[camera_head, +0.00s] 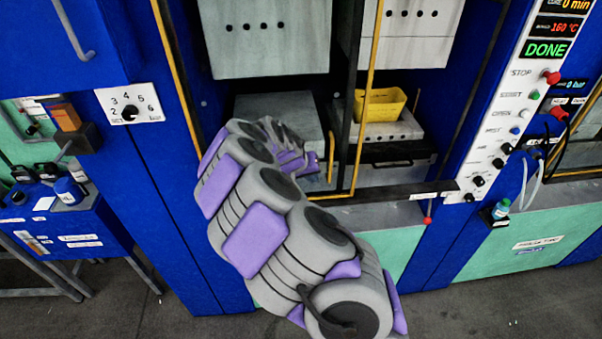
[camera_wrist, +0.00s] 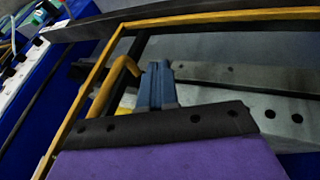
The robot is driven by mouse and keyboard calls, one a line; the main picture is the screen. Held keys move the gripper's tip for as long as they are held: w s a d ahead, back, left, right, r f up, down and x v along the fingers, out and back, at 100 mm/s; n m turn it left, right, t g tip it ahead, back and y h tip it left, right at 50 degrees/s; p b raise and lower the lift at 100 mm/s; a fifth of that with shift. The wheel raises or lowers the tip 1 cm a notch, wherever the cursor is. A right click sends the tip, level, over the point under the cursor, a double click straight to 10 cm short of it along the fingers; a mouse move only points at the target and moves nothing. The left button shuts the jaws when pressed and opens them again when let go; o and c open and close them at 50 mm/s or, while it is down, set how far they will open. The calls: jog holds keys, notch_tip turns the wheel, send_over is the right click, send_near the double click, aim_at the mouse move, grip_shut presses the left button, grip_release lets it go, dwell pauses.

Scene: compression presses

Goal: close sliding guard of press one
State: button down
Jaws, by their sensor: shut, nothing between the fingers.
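The yellow-framed sliding guard (camera_head: 366,100) stands across the left part of the blue press, and the right part of the opening is uncovered. Its frame also runs along the top and left of the wrist view (camera_wrist: 215,15). A yellow handle (camera_head: 331,157) stands out from the guard; it shows in the wrist view too (camera_wrist: 113,85). My gripper (camera_wrist: 157,72) has its blue fingers together and empty, just right of the handle in the wrist view. Whether they touch it I cannot tell. In the head view my arm hides much of the gripper and the guard's lower left.
A yellow bin (camera_head: 380,105) sits on the lower right platen (camera_head: 400,128). Grey upper platens (camera_head: 267,38) hang above. A control panel (camera_head: 520,95) with a lit DONE display stands at right. A blue cart (camera_head: 60,215) stands at left.

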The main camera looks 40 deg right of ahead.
jog(key=s+d, duration=0.7)
jog(key=d, duration=0.5)
jog(key=s+d+p, duration=0.1)
jog(key=s+d, duration=0.7)
jog(key=d, duration=0.4)
jog(key=s+d+p, duration=0.1)
jog(key=s+d, duration=0.6)
jog(key=d, duration=0.5)
jog(key=shift+s+d, duration=0.2)
jog(key=shift+s, duration=0.1)
jog(key=shift+r, duration=0.2)
jog(key=shift+w, duration=0.1)
